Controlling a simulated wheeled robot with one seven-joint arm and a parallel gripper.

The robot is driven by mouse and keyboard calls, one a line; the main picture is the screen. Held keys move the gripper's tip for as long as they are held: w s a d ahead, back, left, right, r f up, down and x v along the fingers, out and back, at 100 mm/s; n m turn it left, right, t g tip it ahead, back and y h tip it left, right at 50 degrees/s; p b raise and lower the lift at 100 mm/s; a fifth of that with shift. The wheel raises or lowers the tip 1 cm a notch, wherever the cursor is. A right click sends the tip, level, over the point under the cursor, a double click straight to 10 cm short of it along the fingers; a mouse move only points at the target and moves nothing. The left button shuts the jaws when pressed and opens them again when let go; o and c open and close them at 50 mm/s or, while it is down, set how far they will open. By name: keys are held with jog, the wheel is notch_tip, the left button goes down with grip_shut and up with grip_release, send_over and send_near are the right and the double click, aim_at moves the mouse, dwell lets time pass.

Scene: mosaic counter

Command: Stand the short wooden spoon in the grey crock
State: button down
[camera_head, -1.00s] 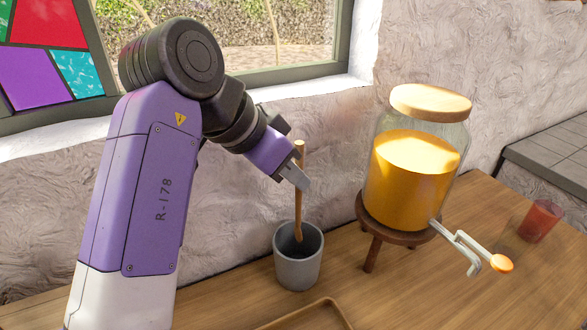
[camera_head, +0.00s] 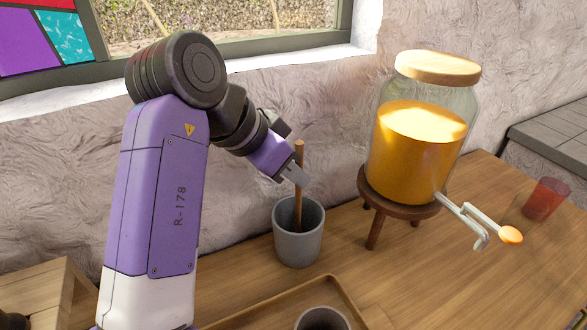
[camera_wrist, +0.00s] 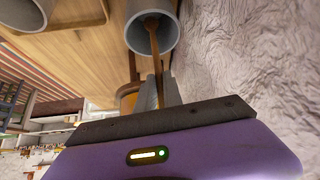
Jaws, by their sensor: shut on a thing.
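The short wooden spoon (camera_head: 298,212) is upright, its lower part inside the grey crock (camera_head: 298,248), which stands on the wooden counter. My gripper (camera_head: 298,174) is shut on the spoon's handle a little above the crock's rim. In the wrist view the spoon (camera_wrist: 153,40) runs from between my fingers (camera_wrist: 158,92) into the mouth of the crock (camera_wrist: 139,42). The spoon's lower end is inside the crock; whether it touches the bottom is hard to tell.
A glass dispenser of orange drink (camera_head: 415,150) stands on a wooden stool (camera_head: 402,204) right of the crock, its tap lever (camera_head: 472,215) sticking out. A red tumbler (camera_head: 546,200) is farther right. A wooden tray (camera_head: 262,306) holding another grey cup (camera_head: 322,320) lies in front. The wall is close behind.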

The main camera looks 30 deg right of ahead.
jog(key=c, duration=1.4)
grip_release()
jog(key=v, duration=0.7)
jog(key=shift+a+r, duration=0.2)
jog(key=shift+r, duration=0.15)
